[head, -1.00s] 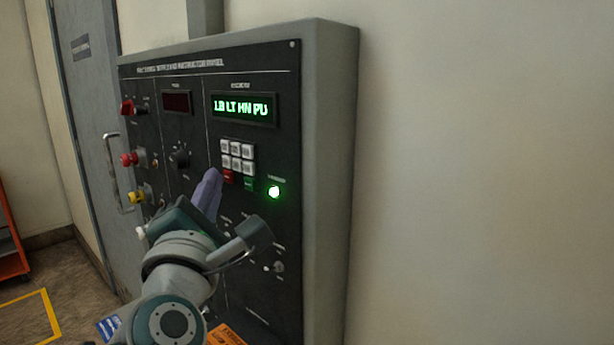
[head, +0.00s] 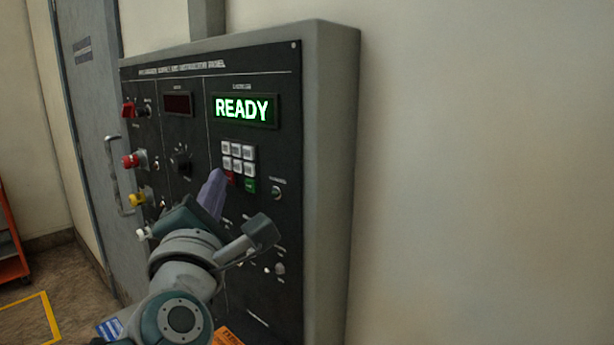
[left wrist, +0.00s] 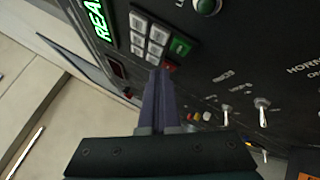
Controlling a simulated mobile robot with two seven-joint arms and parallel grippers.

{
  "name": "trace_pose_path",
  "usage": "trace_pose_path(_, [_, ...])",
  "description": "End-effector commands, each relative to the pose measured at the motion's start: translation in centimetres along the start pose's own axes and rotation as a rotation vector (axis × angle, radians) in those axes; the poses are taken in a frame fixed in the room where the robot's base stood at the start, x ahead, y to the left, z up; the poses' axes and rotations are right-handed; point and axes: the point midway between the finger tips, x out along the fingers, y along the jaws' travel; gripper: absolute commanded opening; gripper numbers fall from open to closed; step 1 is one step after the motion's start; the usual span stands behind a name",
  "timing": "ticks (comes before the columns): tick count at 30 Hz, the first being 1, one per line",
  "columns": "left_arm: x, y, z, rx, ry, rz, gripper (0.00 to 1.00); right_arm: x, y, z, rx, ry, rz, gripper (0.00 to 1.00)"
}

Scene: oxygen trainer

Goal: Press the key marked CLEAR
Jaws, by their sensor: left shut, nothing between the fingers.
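The keypad on the dark panel (head: 235,225) has several white keys (head: 238,158), with a red key (head: 230,179) and a green key (head: 249,186) below them. The key lettering is too small to read, so I cannot tell which is marked CLEAR. My left gripper (head: 217,174) is shut and empty, its purple fingertips just by the red key. In the left wrist view the fingertips (left wrist: 160,72) overlap the red key (left wrist: 169,67), partly hiding it; I cannot tell whether they touch. The green key (left wrist: 181,46) is uncovered. My right gripper is out of view.
The display (head: 243,109) above the keypad reads READY in green. An unlit lamp (head: 276,192) is right of the keys. Toggle switches (left wrist: 262,104) sit below, and red and yellow knobs (head: 137,199) at the left. Bare wall (head: 480,170) lies to the right.

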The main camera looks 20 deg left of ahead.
Motion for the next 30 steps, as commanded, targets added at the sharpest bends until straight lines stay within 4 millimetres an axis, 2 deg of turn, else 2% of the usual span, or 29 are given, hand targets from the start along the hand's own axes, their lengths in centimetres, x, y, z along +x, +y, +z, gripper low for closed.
trace_pose_path(25, [-1.1, 0.8, -0.7, 0.001, -0.001, 0.000, 0.00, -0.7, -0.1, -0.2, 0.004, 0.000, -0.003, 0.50])
trace_pose_path(30, [-2.0, 1.6, -1.4, 0.002, 0.000, 0.000, 0.00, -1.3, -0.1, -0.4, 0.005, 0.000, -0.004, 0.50])
